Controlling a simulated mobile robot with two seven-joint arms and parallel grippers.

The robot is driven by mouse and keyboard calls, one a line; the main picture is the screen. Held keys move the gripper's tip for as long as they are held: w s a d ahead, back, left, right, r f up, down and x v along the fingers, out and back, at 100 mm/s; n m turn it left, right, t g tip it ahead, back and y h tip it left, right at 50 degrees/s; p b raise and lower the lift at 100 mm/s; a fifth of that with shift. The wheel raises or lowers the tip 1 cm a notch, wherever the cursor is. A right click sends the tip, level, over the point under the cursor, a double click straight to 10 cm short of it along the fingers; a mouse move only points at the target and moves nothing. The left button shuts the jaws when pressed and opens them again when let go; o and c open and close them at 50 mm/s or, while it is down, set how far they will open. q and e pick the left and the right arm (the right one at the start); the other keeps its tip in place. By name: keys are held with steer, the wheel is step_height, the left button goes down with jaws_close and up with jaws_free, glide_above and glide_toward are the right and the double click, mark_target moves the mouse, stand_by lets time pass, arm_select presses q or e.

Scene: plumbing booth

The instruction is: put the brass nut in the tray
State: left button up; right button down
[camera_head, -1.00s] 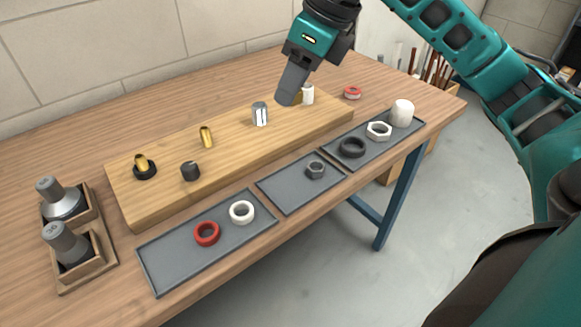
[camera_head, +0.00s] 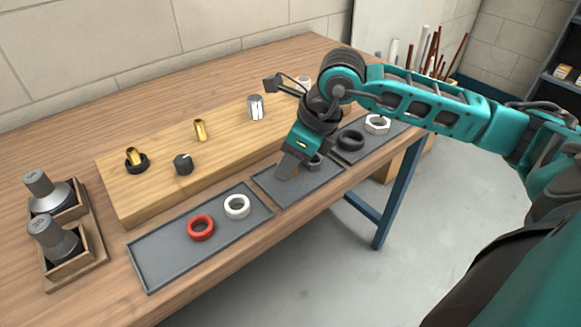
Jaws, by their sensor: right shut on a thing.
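My right gripper (camera_head: 287,172) points down over the middle grey tray (camera_head: 268,186), its fingers low near the tray floor. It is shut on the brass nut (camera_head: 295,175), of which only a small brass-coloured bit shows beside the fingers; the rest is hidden. I cannot tell whether the nut touches the tray. A dark grey nut (camera_head: 315,162) lies in the same tray, just right of the fingers and partly covered by the gripper. My left gripper is not in view.
The left tray (camera_head: 160,263) holds a red ring (camera_head: 201,227) and a white ring (camera_head: 237,206). The right tray holds a black ring (camera_head: 350,140) and a white nut (camera_head: 377,124). The wooden board (camera_head: 140,204) with several fittings lies behind. The middle tray's left part is clear.

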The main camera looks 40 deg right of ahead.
step_height(320, 180, down, 2)
steer(key=shift+f, duration=0.1)
steer(key=shift+f+b, duration=0.2)
steer(key=shift+b, duration=0.15)
steer(key=c, duration=0.7)
jaws_free()
steer(key=shift+r, duration=0.1)
steer(key=shift+r+p, duration=0.35)
steer(key=shift+r, duration=0.1)
steer(key=v, duration=1.1)
steer(key=shift+r+p, duration=0.2)
steer(key=shift+p, duration=0.15)
